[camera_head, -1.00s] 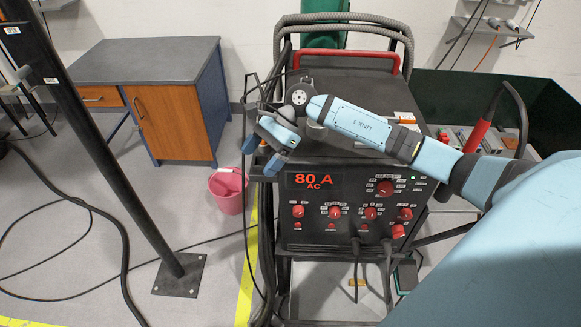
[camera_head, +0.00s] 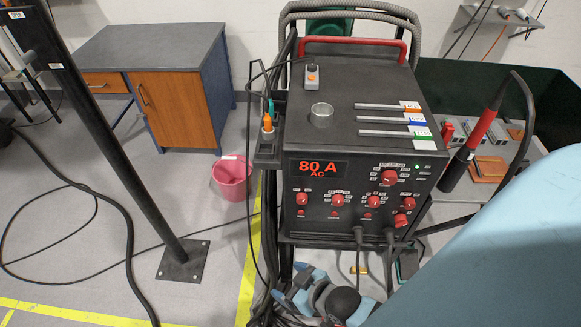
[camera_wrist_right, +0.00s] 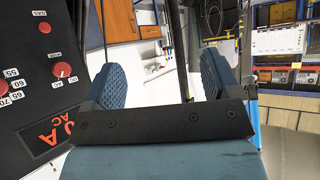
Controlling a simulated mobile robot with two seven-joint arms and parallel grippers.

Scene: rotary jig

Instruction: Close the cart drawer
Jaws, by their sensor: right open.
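The cart carries a black welding machine (camera_head: 315,225) with a lit "80 A AC" front panel and red knobs. The cart frame (camera_head: 286,268) shows below it. I cannot make out a drawer; the lower cart is partly covered by my right arm. My right gripper (camera_head: 291,287) is low in front of the cart, below the machine's front panel, at its left side. In the right wrist view my right gripper (camera_wrist_right: 162,82) is open and empty, with the machine's panel (camera_wrist_right: 40,85) close at the left. My left gripper is not in view.
A glass jar (camera_head: 321,115) and several rods (camera_head: 385,119) lie on the machine. Cables (camera_head: 357,255) hang from its front. A pink bucket (camera_head: 231,178), a black post (camera_head: 120,150) and a wooden cabinet (camera_head: 170,110) stand left. A dark green bin (camera_head: 450,85) is at right.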

